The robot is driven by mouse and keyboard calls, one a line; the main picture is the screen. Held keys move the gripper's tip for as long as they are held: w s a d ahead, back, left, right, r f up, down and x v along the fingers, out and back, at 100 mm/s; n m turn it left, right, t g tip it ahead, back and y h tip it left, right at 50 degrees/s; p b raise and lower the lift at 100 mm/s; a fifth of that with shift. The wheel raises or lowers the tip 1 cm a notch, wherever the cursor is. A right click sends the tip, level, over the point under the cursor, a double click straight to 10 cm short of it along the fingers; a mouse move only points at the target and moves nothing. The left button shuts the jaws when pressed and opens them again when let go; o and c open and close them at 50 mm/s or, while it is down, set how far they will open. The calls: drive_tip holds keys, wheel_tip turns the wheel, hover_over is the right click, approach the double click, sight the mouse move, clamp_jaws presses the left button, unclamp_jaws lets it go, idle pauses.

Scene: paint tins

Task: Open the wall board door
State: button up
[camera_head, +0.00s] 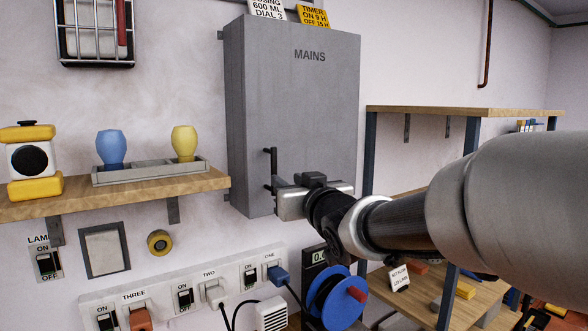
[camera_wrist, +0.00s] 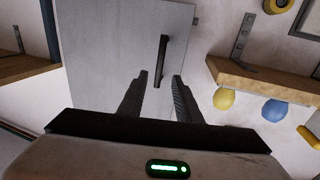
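The wall board door (camera_head: 300,110) is the grey front of a metal cabinet marked MAINS, and it looks shut. Its black upright bar handle (camera_head: 273,163) is near the lower left edge. In the wrist view the grey door (camera_wrist: 105,45) fills the upper middle, with the handle (camera_wrist: 163,50) on it. My gripper (camera_wrist: 161,76) is open, its two dark fingers apart. One end of the handle shows between the fingertips, with gaps on both sides. In the head view my gripper is at the handle's lower end; its fingertips are mostly hidden there.
A wooden shelf (camera_head: 60,204) with a tray (camera_head: 150,172) of blue and yellow pieces is left of the cabinet. A socket strip (camera_head: 180,296) and blue cable reel (camera_head: 335,298) are below. A wooden shelf unit (camera_head: 455,110) stands right.

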sight(275, 171)
drive_tip(key=p+x, duration=0.2)
drive_tip(key=x, duration=0.9)
drive_tip(key=shift+w+a, duration=0.1)
drive_tip(key=shift+w, duration=0.1)
clamp_jaws()
